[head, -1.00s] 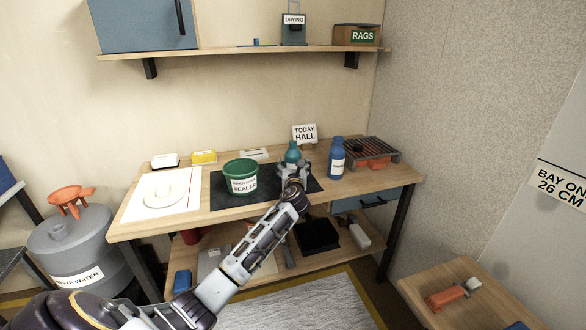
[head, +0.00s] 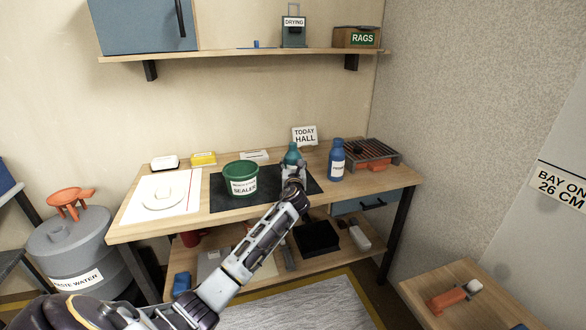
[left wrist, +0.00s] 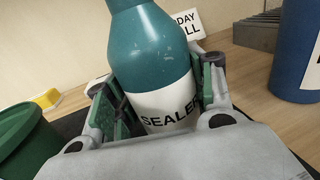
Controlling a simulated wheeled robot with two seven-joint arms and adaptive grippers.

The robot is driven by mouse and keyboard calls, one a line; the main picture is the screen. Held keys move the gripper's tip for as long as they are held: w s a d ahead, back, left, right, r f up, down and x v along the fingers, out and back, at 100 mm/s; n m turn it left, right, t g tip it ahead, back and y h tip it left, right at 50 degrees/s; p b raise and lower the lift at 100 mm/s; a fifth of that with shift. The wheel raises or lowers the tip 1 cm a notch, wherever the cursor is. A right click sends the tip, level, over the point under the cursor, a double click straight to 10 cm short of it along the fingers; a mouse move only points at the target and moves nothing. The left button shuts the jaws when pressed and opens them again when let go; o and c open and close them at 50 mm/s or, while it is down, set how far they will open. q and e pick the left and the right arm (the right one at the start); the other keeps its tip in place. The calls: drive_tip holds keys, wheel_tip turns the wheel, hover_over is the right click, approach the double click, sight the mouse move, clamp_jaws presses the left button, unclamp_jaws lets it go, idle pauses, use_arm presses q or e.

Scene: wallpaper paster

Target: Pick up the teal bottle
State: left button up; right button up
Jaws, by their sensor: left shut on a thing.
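The teal bottle (head: 292,154) stands on the dark mat (head: 228,198) on the workbench, upright as far as I can tell. In the left wrist view the teal bottle (left wrist: 155,55) has a white label reading SEALER and sits between the finger pads. My left gripper (head: 293,170) is shut on it, with one finger on each side; it also shows in the left wrist view (left wrist: 160,100). The gripper hides the lower part of the bottle in the head view. My right gripper is not in view.
A green tub labelled SEALER (head: 241,178) stands left of the bottle. A blue bottle (head: 336,160) stands close on the right, with a wire rack (head: 372,152) beyond it. A TODAY HALL sign (head: 304,136) stands behind. A shelf (head: 230,54) hangs above.

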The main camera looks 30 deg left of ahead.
sight(293, 143)
use_arm(q)
drive_tip(key=c, duration=0.4)
drive_tip(key=shift+r, duration=0.2)
drive_tip(key=shift+c, duration=0.2)
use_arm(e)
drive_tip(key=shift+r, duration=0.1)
use_arm(q)
drive_tip(key=shift+r+p, duration=0.3)
drive_tip(key=shift+r, duration=0.15)
wheel_tip(293, 143, up, 8)
drive_tip(key=p, duration=0.3)
drive_tip(key=shift+f, duration=0.1)
drive_tip(key=shift+r, duration=0.55)
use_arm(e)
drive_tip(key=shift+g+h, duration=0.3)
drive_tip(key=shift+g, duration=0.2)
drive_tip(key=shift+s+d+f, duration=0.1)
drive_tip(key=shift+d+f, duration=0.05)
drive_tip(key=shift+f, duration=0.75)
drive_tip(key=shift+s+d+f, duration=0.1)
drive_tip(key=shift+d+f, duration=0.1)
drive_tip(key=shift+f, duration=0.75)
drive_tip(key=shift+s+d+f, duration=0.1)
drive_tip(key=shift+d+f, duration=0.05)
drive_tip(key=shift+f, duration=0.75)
